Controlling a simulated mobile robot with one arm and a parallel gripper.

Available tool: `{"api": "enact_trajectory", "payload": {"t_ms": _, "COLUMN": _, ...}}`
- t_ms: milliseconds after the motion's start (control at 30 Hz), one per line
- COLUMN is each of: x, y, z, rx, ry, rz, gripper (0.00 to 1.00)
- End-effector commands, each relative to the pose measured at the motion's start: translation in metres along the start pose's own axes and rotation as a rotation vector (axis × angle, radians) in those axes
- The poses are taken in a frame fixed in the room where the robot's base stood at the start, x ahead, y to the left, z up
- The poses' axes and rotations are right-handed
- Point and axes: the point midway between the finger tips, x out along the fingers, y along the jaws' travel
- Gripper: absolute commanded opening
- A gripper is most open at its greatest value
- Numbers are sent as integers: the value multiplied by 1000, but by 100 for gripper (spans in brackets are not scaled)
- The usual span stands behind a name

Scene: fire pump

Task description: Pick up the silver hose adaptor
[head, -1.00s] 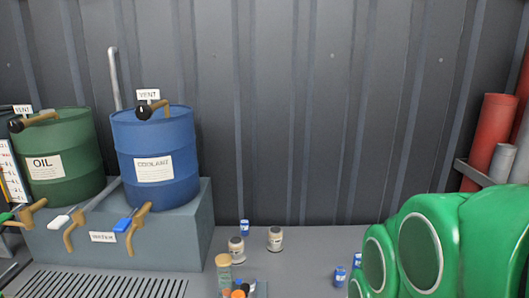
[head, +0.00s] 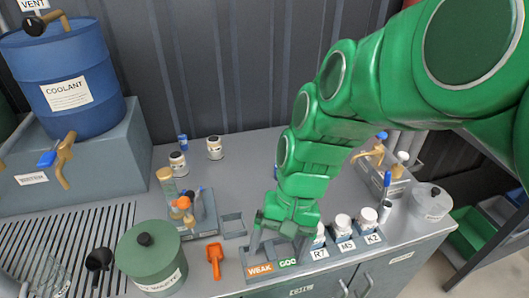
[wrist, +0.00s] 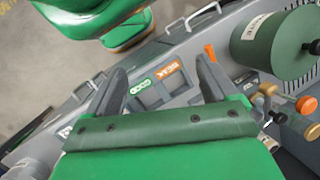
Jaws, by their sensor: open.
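My gripper (head: 276,240) is open, with its dark fingers pointing down over the front of the grey bench. In the wrist view the two fingers of my gripper (wrist: 160,80) stand wide apart with nothing between them. Below and between them is a two-compartment tray (wrist: 150,97) with a green and an orange label; in the head view this tray (head: 250,257) reads WEAK and GOOD, and its inside is partly hidden by my gripper. I cannot pick out the silver hose adaptor with certainty in either view.
A green lidded waste drum (head: 152,262) and an orange scoop (head: 215,256) are left of my gripper. A rack with orange-topped items (head: 183,210) stands behind. White-lidded jars (head: 343,222) line the right. The bench front edge is close.

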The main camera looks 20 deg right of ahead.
Motion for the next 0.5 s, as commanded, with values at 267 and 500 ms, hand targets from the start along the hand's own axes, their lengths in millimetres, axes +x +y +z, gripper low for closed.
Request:
{"api": "enact_trajectory", "payload": {"t_ms": 267, "x": 3, "y": -21, "z": -46, "rx": 257, "ry": -78, "rz": -211, "gripper": 86}}
{"api": "enact_trajectory", "payload": {"t_ms": 500, "x": 0, "y": -27, "z": -92, "rx": 501, "ry": -152, "rz": -396, "gripper": 86}}
